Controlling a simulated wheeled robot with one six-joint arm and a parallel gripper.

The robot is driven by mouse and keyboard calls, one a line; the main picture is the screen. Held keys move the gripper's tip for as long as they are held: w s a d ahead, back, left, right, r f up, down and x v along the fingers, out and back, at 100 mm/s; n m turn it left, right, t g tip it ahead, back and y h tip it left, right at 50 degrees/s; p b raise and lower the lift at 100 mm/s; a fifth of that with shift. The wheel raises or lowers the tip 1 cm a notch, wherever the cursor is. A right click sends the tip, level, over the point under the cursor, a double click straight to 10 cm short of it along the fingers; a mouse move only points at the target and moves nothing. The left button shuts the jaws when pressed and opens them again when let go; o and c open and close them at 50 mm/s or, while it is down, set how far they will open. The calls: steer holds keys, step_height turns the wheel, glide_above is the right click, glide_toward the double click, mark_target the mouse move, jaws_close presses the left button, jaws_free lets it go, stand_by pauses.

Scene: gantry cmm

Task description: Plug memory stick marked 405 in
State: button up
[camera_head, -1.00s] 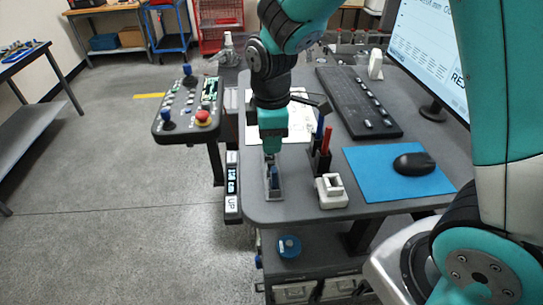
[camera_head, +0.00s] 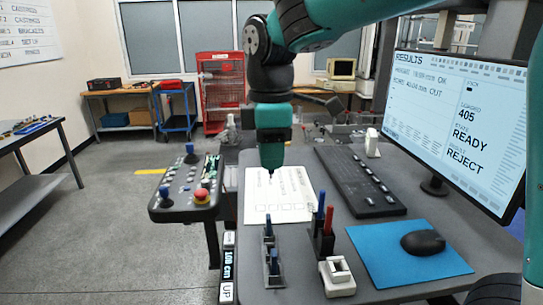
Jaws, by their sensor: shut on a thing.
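My gripper (camera_head: 270,174) points down over the desk, above the white paper sheet. It is shut on a small dark thing that barely shows at its tips, apparently a memory stick; no marking is readable on it. The monitor (camera_head: 455,120) reads 405, READY and REJECT. I cannot make out a socket for the stick.
A pen holder with blue and red pens (camera_head: 328,220), a white block (camera_head: 338,278), a black keyboard (camera_head: 355,180) and a mouse (camera_head: 423,242) on a blue mat (camera_head: 375,262) crowd the desk. A control panel (camera_head: 188,190) stands left. The paper (camera_head: 290,205) lies flat.

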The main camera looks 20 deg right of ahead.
steer(key=shift+r+p, duration=1.7)
steer(key=shift+r, duration=0.05)
